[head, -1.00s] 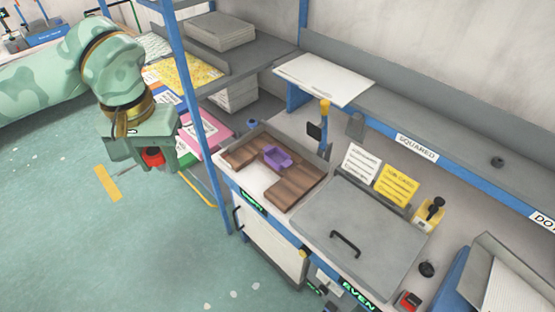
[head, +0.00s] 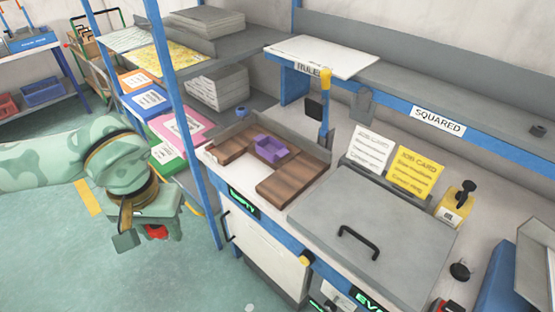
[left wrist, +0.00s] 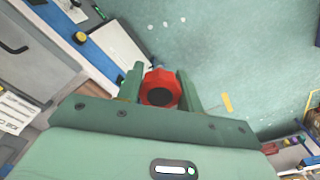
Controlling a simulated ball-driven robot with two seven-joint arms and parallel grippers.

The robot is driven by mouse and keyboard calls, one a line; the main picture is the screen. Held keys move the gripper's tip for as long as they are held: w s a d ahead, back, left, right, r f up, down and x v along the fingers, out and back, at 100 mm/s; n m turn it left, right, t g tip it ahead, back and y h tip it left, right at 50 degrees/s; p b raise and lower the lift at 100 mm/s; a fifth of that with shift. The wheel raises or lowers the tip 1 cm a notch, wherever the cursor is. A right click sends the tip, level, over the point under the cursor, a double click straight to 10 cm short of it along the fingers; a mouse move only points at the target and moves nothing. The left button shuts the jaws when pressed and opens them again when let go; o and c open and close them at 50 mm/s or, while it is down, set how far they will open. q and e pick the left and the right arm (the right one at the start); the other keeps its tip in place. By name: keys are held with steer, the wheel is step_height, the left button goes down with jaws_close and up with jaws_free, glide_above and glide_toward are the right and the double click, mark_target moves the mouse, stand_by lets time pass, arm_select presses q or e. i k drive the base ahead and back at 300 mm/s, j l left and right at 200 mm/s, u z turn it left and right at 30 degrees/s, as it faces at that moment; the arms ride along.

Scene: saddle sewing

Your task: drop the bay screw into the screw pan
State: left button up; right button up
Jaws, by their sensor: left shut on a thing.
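The bay screw, with a red lobed knob (head: 156,231), is between the fingers of my left gripper (head: 146,236). In the left wrist view the red knob (left wrist: 161,88) with its dark centre sits between the two green fingers (left wrist: 160,82). The gripper is shut on it and holds it over open floor, left of the bench. A small purple open tray (head: 271,148), which looks like the screw pan, rests on brown wooden blocks on the bench, right of the gripper and apart from it. The right gripper is not in view.
A blue post (head: 184,110) stands between my left arm and the bench. A grey lid with a black handle (head: 358,242) lies right of the purple tray. Shelves with coloured folders (head: 182,130) are behind the post. A shelf (head: 400,95) overhangs the bench's back.

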mark_target(265, 154)
steer(key=i+z, duration=0.15)
steer(key=z, duration=0.3)
steer(key=i+j+z, duration=0.1)
steer(key=z, duration=0.3)
steer(key=j+z, duration=0.2)
steer(key=z, duration=0.25)
steer(key=i+j, duration=0.15)
steer(key=j, duration=0.15)
steer(key=i+j, duration=0.2)
steer(key=j, duration=0.15)
steer(key=i+j, duration=0.15)
steer(key=j, duration=0.15)
